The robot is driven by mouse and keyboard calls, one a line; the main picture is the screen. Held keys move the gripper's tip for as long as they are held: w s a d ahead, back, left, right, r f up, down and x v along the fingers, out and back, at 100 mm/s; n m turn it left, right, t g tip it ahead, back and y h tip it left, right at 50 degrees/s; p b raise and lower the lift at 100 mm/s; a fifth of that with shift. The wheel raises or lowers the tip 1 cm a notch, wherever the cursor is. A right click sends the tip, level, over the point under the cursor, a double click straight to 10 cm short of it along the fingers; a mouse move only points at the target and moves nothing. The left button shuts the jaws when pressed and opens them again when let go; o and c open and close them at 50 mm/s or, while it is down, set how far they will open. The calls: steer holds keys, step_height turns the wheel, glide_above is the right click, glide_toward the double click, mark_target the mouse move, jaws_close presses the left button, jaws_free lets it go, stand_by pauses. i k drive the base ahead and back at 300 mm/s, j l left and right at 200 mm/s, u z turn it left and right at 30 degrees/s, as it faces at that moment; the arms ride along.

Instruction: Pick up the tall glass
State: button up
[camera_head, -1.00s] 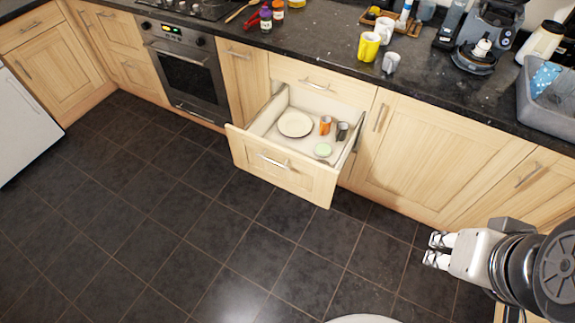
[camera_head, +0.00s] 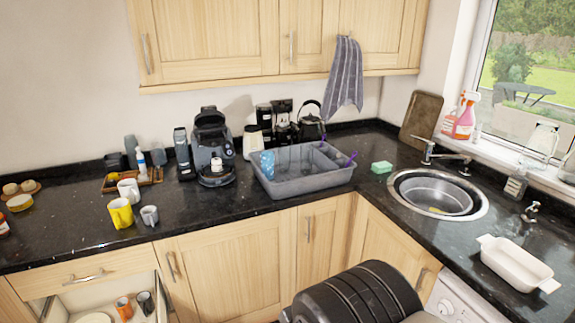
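I cannot clearly make out a tall glass. A clear, glass-like shape (camera_head: 541,143) stands at the windowsill on the right, but its form is hard to tell against the bright window. Grey cup-like vessels (camera_head: 130,146) stand at the back left of the counter, too small to identify. My gripper is not in view now; only a dark part of my own arm shows at the bottom centre.
A grey basin (camera_head: 305,183) with a blue item stands in the counter corner. A sink (camera_head: 480,203) and white dish (camera_head: 516,262) are on the right. A yellow mug (camera_head: 120,213) and coffee machine (camera_head: 212,147) stand left. The open drawer (camera_head: 75,300) holds cups.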

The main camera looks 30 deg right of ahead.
mark_target(307, 151)
steer(key=i+l+z, duration=0.2)
steer(key=i+l, duration=0.2)
steer(key=i, duration=0.15)
steer(key=i+l+z, duration=0.15)
steer(key=i+l, duration=0.15)
steer(key=i, duration=0.3)
steer(key=i+l+z, duration=0.2)
steer(key=i, duration=0.4)
steer(key=i+l+z, duration=0.2)
steer(key=i, duration=0.45)
